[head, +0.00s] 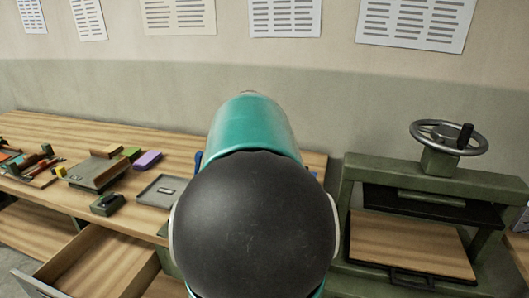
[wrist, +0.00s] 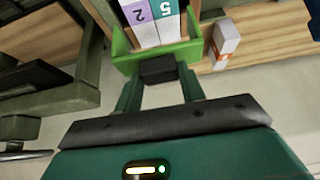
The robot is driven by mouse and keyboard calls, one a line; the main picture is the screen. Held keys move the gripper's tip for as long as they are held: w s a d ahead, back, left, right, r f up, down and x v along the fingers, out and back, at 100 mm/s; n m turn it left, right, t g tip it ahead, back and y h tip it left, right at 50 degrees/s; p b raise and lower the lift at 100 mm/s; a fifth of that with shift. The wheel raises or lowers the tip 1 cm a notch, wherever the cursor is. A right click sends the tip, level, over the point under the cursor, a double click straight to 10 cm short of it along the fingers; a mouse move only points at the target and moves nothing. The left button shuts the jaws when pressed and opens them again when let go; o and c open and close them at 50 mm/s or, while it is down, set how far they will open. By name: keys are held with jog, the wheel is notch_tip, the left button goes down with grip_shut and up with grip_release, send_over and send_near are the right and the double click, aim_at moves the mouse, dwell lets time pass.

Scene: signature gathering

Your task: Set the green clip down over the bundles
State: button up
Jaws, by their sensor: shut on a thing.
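The green clip (wrist: 188,52) is bright green with two side arms, in the upper middle of the wrist view. My gripper (wrist: 160,70) is shut on the near side of the clip. White bundles show beyond it: one with a purple label marked 2 (wrist: 142,36) and one with a teal label marked 5 (wrist: 168,30). In the picture they lie between the clip's arms; I cannot tell whether the clip touches them. In the head view my arm hides the gripper, clip and bundles.
A white bundle with an orange label (wrist: 226,44) stands apart to the right of the clip. A green press with a handwheel (head: 449,137) stands right in the head view. The wooden bench (head: 110,131) at left holds a grey tray (head: 160,190) and tools; a drawer (head: 93,265) is open.

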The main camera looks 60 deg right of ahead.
jog(key=shift+d+f, duration=0.1)
jog(key=shift+f, duration=4.45)
jog(key=shift+f, duration=0.2)
jog(key=o, duration=1.1)
jog(key=v, duration=1.3)
jog(key=shift+r, duration=0.4)
jog(key=shift+a, duration=0.2)
